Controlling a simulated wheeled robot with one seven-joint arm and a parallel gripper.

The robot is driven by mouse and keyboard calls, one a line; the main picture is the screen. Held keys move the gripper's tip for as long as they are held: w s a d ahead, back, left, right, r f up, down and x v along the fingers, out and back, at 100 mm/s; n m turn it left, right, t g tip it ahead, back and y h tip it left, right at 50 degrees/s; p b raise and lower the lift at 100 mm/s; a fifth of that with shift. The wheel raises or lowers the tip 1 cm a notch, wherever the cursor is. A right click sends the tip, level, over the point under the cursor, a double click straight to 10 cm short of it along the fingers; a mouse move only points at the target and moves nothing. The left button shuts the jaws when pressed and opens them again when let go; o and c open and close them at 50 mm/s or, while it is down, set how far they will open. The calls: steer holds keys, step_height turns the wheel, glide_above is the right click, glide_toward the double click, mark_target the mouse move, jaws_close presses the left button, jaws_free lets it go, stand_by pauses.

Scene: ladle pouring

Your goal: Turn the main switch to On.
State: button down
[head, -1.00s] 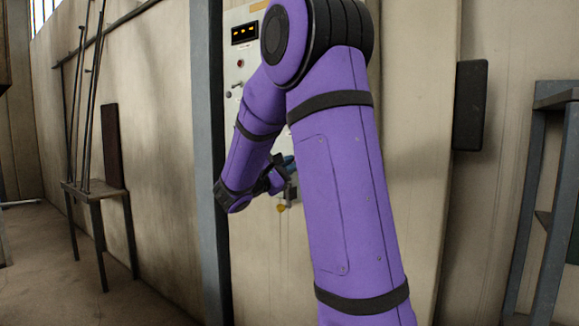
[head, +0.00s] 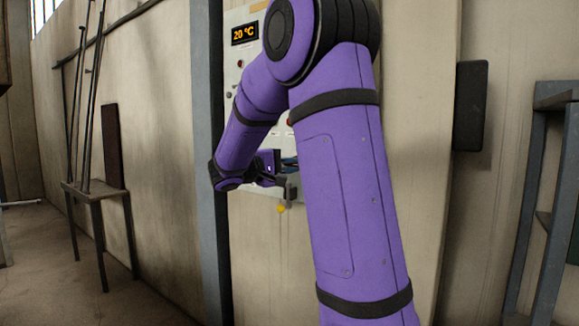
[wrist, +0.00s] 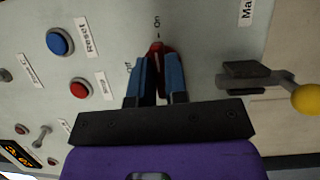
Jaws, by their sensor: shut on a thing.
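The main switch (wrist: 158,52) is a red handle on the light panel, seen in the wrist view. Its tip points towards the word "On"; the word "Off" lies to the left, partly hidden by a finger. My gripper (wrist: 156,72) has its blue fingers shut on the handle, one on each side. In the head view the gripper (head: 288,162) is at the panel, and my arm hides the switch. The panel's display (head: 244,34) reads "20 °C" in lit characters.
A lever with a yellow ball (wrist: 307,99) sticks out right of the switch in the wrist view. A blue Reset button (wrist: 60,42) and a red button (wrist: 79,88) are on the left. A wall-side stand with rods (head: 96,190) is at far left.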

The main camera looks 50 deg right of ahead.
steer(key=shift+m, duration=0.4)
steer(key=c, duration=1.1)
jaws_free()
steer(key=shift+c, duration=0.2)
steer(key=v, duration=1)
steer(key=shift+a, duration=0.4)
steer(key=shift+w+r, duration=0.1)
